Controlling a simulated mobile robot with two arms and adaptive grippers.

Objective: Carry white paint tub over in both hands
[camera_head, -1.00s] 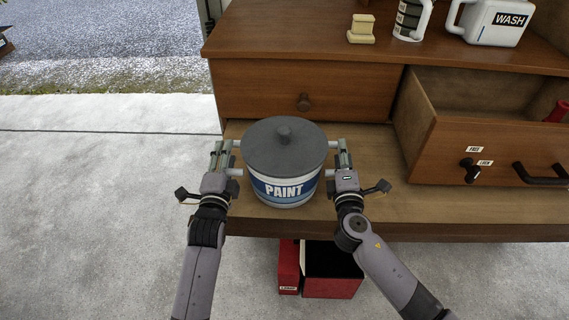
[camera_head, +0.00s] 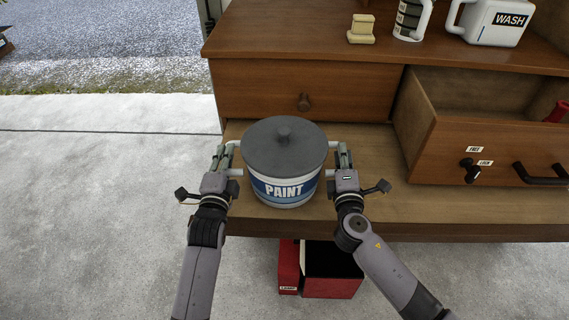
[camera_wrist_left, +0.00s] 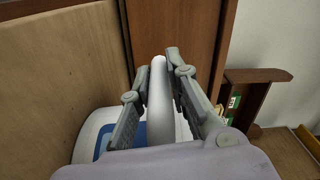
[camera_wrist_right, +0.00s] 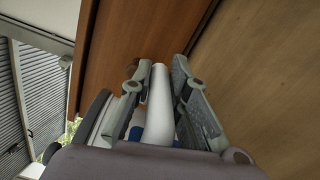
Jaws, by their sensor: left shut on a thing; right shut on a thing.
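The white paint tub (camera_head: 285,190) has a blue PAINT label and a grey lid (camera_head: 284,150) with a knob. It stands upright at the left part of the wooden bench; whether its base touches the bench I cannot tell. My left gripper (camera_head: 224,157) is shut on the white handle at the tub's left side, and that handle shows between the fingers in the left wrist view (camera_wrist_left: 158,100). My right gripper (camera_head: 342,157) is shut on the handle at the right side, which also shows in the right wrist view (camera_wrist_right: 159,105).
The wooden bench (camera_head: 440,204) has a closed drawer (camera_head: 350,92) behind the tub and an open drawer (camera_head: 520,160) at the right. A white WASH jug (camera_head: 490,25) and a mug (camera_head: 410,20) stand on the upper shelf. A red box (camera_head: 330,288) sits on the floor below.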

